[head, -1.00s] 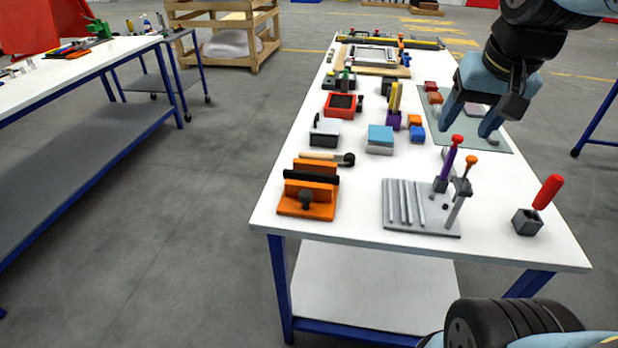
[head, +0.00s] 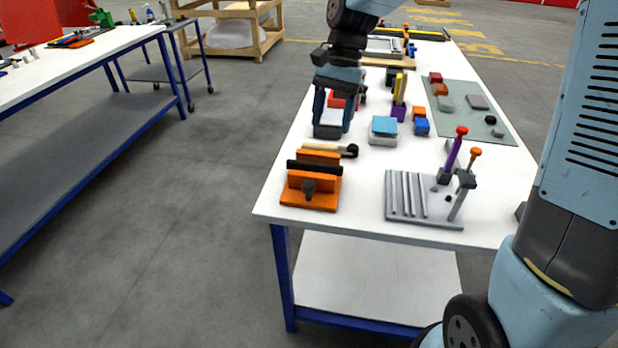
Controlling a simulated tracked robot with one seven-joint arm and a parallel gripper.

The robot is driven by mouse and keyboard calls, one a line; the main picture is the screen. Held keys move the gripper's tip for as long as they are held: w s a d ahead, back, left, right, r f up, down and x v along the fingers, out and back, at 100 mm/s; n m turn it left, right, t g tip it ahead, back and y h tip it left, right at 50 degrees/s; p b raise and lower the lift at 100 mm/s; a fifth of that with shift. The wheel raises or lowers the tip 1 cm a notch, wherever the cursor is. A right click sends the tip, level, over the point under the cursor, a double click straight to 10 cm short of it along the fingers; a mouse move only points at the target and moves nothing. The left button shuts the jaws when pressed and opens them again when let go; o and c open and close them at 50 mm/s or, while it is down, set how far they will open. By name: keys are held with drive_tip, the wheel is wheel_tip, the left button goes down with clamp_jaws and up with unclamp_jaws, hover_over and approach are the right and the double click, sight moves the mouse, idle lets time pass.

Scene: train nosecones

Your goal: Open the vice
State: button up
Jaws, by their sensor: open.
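The orange vice (head: 324,192) stands at the front left corner of the white table, its dark round knob (head: 308,188) facing the near edge. A black bar (head: 314,167) lies across it between the orange plates; I cannot tell how tightly it is held. My gripper (head: 333,122) is open, fingers pointing down, behind and above the vice. The gripper is clear of the vice.
A wooden-handled tool (head: 325,148) lies just behind the vice. A grey slotted holder (head: 410,195) with upright tools stands to the right. A blue-topped block (head: 384,127) and a blue cube (head: 421,127) sit behind. Bare table (head: 365,190) separates vice and holder.

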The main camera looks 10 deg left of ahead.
sight(309, 183)
drive_tip(key=shift+g, duration=0.4)
drive_tip(key=x, duration=0.5)
drive_tip(key=a+x, duration=0.1)
drive_tip(key=x, duration=0.4)
drive_tip(key=a+x, duration=0.1)
drive_tip(key=x, duration=0.4)
drive_tip(key=shift+w+a+f, duration=0.1)
drive_tip(key=shift+w+f, duration=0.05)
drive_tip(key=shift+w, duration=0.2)
drive_tip(key=shift+c, duration=0.4)
drive_tip(key=c, duration=0.9)
drive_tip(key=shift+c, duration=0.2)
